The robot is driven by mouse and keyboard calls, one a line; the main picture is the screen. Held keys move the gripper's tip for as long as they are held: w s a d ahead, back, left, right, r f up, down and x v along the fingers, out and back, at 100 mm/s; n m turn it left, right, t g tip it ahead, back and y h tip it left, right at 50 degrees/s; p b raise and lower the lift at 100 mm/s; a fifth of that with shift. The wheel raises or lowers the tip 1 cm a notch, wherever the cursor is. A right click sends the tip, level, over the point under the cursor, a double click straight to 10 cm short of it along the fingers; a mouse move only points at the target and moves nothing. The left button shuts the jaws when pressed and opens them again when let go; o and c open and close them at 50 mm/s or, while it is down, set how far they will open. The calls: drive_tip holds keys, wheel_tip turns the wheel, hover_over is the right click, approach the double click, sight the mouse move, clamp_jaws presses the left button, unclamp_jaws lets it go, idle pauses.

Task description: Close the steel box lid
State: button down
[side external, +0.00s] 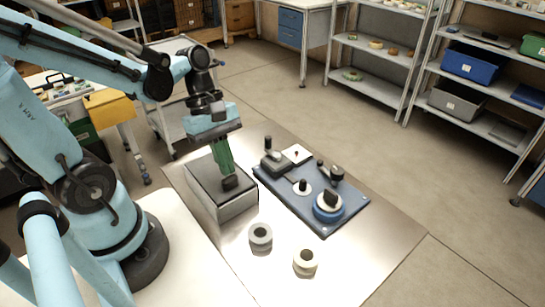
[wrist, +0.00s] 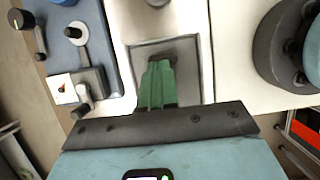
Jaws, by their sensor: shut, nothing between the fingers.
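The steel box (side external: 239,207) stands on the metal table top, left of the blue machine. Its grey lid (side external: 204,178) looks flat across the top; I cannot tell whether a small gap is left under it. In the wrist view the lid (wrist: 190,82) is a grey square with a paler border. My gripper (side external: 230,183) has green fingers with dark tips, pointing down at the top of the box. The fingers are shut together with nothing between them. In the wrist view the fingertips (wrist: 160,62) are over the lid and hide part of it. They appear to touch it.
A blue base plate (side external: 277,189) with knobs and a blue reel (side external: 327,210) lies right of the box. The table's near right area is clear.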

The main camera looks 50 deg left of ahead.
idle(0.4)
drive_tip(key=a, duration=0.4)
drive_tip(key=shift+a, duration=0.15)
drive_tip(key=v, duration=0.9)
approach(218, 172)
wheel_tip(218, 172, down, 3)
drive_tip(key=shift+a+f, duration=0.1)
drive_tip(key=shift+a, duration=0.1)
drive_tip(key=d, duration=0.3)
drive_tip(key=shift+f, duration=0.2)
drive_tip(key=shift+d, duration=0.6)
